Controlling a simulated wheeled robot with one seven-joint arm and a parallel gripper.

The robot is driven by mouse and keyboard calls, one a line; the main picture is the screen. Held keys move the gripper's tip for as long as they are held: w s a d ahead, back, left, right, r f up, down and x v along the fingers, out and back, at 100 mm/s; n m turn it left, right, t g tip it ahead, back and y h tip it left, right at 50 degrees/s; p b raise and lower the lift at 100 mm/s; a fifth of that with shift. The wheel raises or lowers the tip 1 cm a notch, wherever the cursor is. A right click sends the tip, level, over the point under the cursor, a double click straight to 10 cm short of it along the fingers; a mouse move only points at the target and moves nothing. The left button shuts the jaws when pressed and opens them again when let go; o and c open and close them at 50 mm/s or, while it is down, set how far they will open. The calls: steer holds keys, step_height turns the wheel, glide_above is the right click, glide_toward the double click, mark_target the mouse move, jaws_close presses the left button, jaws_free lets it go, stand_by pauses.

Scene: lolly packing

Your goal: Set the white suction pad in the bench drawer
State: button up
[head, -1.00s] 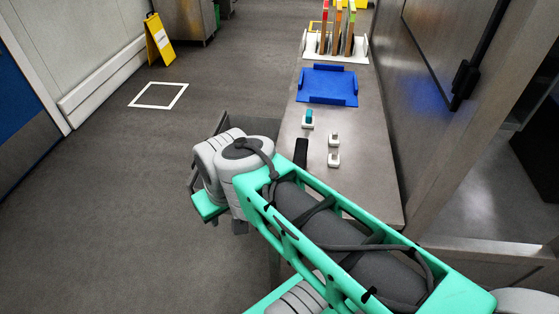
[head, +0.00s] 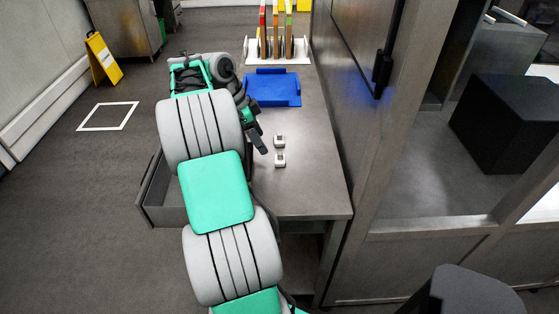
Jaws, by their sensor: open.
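Two small white pieces with grey parts stand on the bench top, the far one (head: 279,141) and the near one (head: 280,160). Either could be the white suction pad; they are too small to tell apart. The bench drawer (head: 153,190) is pulled out on the bench's left side. My arm covers much of it, and the visible part of its inside looks empty. My gripper (head: 257,136) is open over the bench, just left of the two white pieces and apart from them. Its fingertips are partly hidden and small.
A blue tray (head: 273,88) lies farther back on the bench (head: 315,185). Behind it a white rack (head: 299,55) holds upright coloured pieces. A wall runs along the bench's right side. A yellow floor sign (head: 103,60) and a white floor square (head: 107,117) are at left.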

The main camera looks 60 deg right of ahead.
mark_target(280, 153)
steer(key=s+d+f+m, duration=0.2)
steer(key=shift+s+d+g, duration=0.1)
steer(key=shift+s+g, duration=0.2)
steer(key=shift+s, duration=0.1)
steer(key=b+x, duration=0.1)
steer(key=x, duration=0.5)
steer(key=shift+s+d+f, duration=0.15)
steer(key=shift+s+f, duration=0.05)
steer(key=shift+f, duration=0.05)
jaws_close()
steer(key=shift+w+r, duration=0.1)
